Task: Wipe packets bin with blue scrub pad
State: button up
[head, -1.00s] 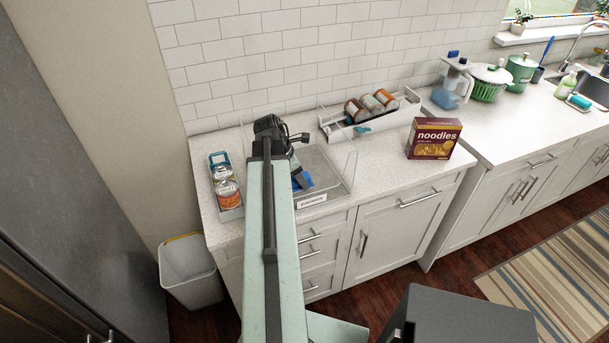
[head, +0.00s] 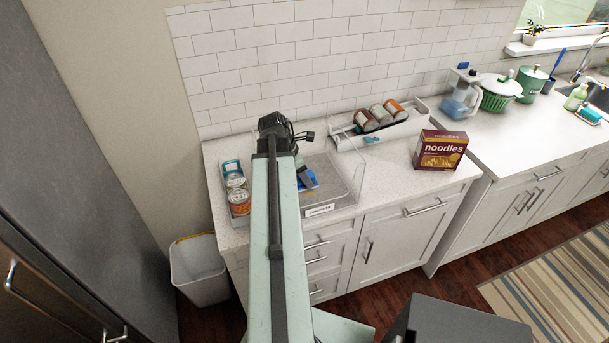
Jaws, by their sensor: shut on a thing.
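The packets bin (head: 340,183) is a clear, shallow tray on the counter, with a white label at its front. My gripper (head: 304,178) points down into the bin and is shut on the blue scrub pad (head: 311,183). The pad is low in the left-middle part of the bin, and only its right part shows. My arm hides the bin's left side and much of the gripper. I cannot tell whether the pad touches the bin's floor.
A caddy of cans (head: 237,191) stands close to the bin's left. A white rack of jars (head: 376,125) is behind it to the right. A noodles box (head: 440,150) stands farther right. The counter between bin and box is clear.

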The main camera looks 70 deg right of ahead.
jog(key=shift+r, duration=0.35)
notch_tip(320, 180, up, 3)
jog(key=p, duration=0.3)
jog(key=shift+r, duration=0.1)
